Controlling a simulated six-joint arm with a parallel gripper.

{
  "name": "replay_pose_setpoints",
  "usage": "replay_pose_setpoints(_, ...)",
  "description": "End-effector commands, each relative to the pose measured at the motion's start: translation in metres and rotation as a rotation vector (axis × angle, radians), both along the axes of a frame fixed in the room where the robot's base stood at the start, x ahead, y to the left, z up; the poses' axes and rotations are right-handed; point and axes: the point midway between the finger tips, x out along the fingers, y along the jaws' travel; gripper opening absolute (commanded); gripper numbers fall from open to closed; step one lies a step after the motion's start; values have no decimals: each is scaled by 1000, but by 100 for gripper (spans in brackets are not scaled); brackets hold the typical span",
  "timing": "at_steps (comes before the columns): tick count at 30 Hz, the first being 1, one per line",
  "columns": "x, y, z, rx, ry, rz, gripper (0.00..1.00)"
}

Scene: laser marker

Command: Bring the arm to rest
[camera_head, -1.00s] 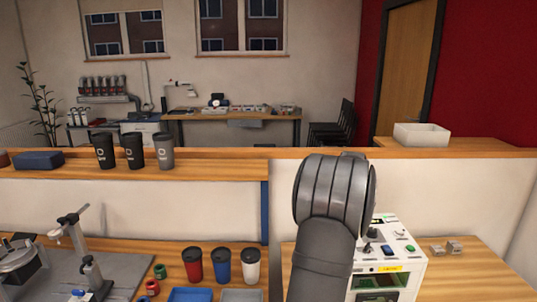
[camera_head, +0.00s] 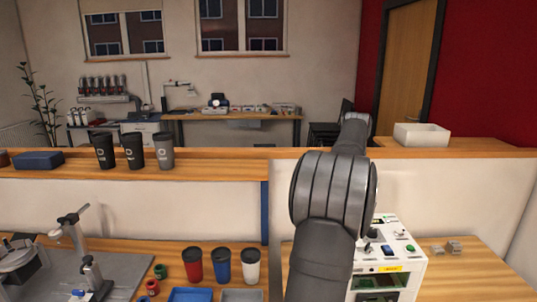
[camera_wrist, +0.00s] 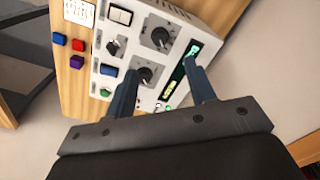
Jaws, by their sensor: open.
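My gripper (camera_wrist: 160,72) shows in the wrist view with its two dark blue fingers apart and nothing between them. The fingers point toward a white control panel (camera_wrist: 178,12) with black knobs, buttons and a green-lit display; I cannot tell the exact gap. In the head view my grey arm rises at the centre right, and its gripper cannot be made out there. The white laser marker machine (camera_head: 412,262) stands behind and right of the arm, partly hidden by it.
A low wall with a wooden ledge (camera_head: 225,155) crosses behind the arm. Dark cups (camera_head: 134,150) stand on it at left, and a white bin (camera_head: 421,135) at right. Red, blue and white cups (camera_head: 222,265) stand on the bench. Small grey blocks (camera_head: 446,247) lie right of the machine.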

Motion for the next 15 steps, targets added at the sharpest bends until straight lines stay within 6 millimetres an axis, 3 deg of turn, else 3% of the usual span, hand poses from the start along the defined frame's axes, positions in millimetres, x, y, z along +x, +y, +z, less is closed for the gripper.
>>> replay_pose_setpoints(11,0,0,64,-1,-3,0,50)
replay_pose_setpoints(12,0,0,67,0,-1,0,50)
replay_pose_setpoints(15,-1,0,48,1,3,0,50)
